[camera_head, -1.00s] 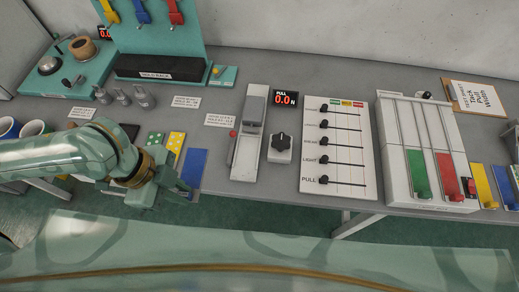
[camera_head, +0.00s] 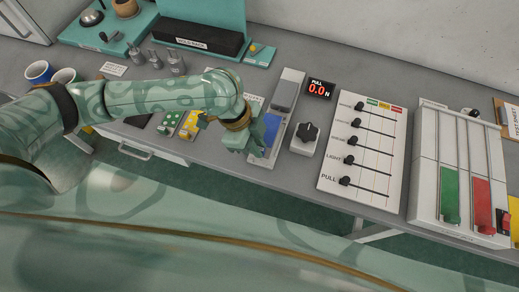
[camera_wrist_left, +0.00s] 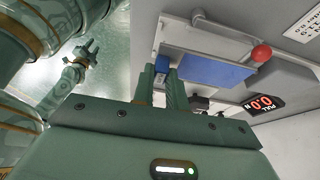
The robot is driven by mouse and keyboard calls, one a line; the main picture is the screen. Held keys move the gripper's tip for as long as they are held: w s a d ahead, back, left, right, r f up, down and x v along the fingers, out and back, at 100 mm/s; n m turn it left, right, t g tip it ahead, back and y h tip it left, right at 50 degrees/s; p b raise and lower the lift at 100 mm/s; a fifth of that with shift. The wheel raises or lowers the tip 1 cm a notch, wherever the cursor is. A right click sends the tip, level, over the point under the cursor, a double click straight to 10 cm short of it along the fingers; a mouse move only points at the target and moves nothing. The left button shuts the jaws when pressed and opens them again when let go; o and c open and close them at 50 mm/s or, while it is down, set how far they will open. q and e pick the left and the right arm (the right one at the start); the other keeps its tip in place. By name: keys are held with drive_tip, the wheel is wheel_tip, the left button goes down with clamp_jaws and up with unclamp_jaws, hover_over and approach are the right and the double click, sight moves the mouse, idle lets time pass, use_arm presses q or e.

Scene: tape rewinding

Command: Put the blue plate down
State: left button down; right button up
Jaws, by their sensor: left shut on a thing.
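The blue plate (camera_head: 272,128) is over the long pale tester bed (camera_head: 265,160), left of the black dial. In the left wrist view the plate (camera_wrist_left: 215,70) lies along the bed (camera_wrist_left: 205,40), near a red ball knob (camera_wrist_left: 262,53). My left gripper (camera_head: 245,142) is shut on the plate's near end, with a blue piece showing between its fingers (camera_wrist_left: 160,85). Whether the plate touches the bed I cannot tell. What looks like my right gripper (camera_wrist_left: 82,55) shows small in the left wrist view; its opening is unclear.
The black dial box (camera_head: 304,138) and PULL display (camera_head: 319,89) stand close to the right of the tester. A slider panel (camera_head: 360,150) is further right. Yellow (camera_head: 192,125) and green (camera_head: 170,122) plates lie left of the gripper.

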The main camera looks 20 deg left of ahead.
use_arm(q)
drive_tip(key=f, duration=0.1)
drive_tip(key=f+b, duration=0.1)
drive_tip(key=f, duration=0.2)
drive_tip(key=shift+w+d, duration=0.2)
drive_tip(key=shift+d, duration=0.05)
drive_tip(key=shift+r, duration=0.1)
drive_tip(key=c, duration=1.4)
unclamp_jaws()
drive_tip(key=p+v, duration=0.3)
drive_tip(key=v, duration=0.9)
